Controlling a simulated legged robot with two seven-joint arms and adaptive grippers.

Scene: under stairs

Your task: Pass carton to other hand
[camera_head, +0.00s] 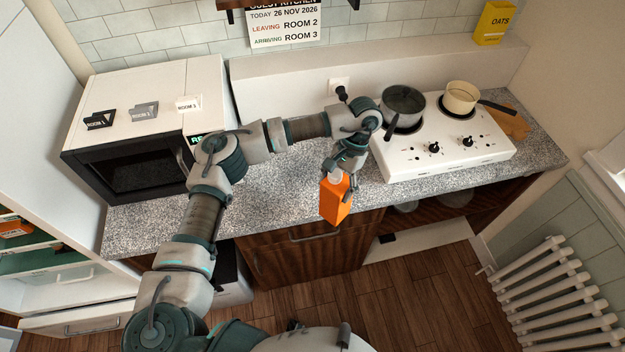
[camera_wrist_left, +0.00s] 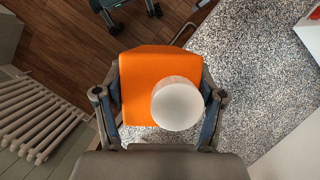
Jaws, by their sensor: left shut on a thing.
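An orange carton (camera_head: 336,204) with a white round cap hangs from my left gripper (camera_head: 345,164) near the counter's front edge in the head view. My left arm reaches in from the left and across the counter. In the left wrist view the carton (camera_wrist_left: 145,75) sits between the two fingers of my left gripper (camera_wrist_left: 160,112), which are closed on its sides. Its white cap (camera_wrist_left: 178,104) faces the camera. The carton's underside is hidden. My right gripper is not in view in the head picture.
A hob (camera_head: 450,150) with a grey pot (camera_head: 404,103) and a cream pan (camera_head: 461,97) stands right of the carton. A microwave (camera_head: 140,165) stands at left, bearing room tags. A yellow oats box (camera_head: 494,24) is on the back ledge. A radiator (camera_head: 560,300) is at lower right.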

